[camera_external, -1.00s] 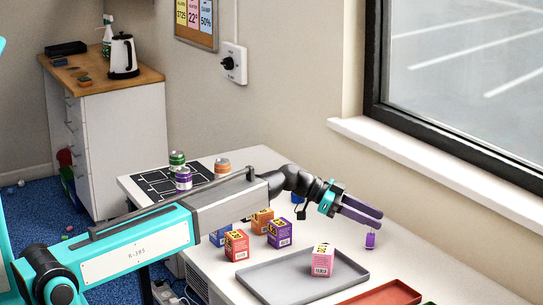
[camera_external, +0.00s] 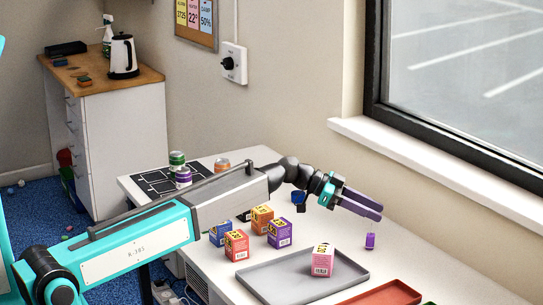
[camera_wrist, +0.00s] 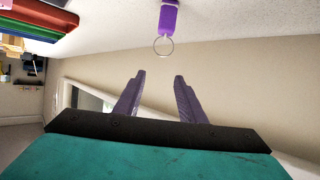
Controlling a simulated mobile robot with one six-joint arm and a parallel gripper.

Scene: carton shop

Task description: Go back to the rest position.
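My gripper (camera_external: 364,204) reaches out over the right part of the white table in the outside view, its purple fingers pointing right and slightly down. In the wrist view my gripper (camera_wrist: 157,82) has its two fingers apart with nothing between them. A small purple tag with a ring (camera_external: 370,241) stands on the table just below and beyond the fingertips, apart from them. The purple tag also shows in the wrist view (camera_wrist: 168,20) at the top, beyond the fingers.
A grey tray (camera_external: 262,283) holds a pink carton (camera_external: 322,261). A red tray (camera_external: 392,294) lies at the front right. Orange-red (camera_external: 236,246), purple (camera_external: 280,233), orange (camera_external: 262,219) and blue (camera_external: 220,233) cartons stand near my arm. Cans (camera_external: 183,177) stand at the back left. The window sill (camera_external: 430,170) is right.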

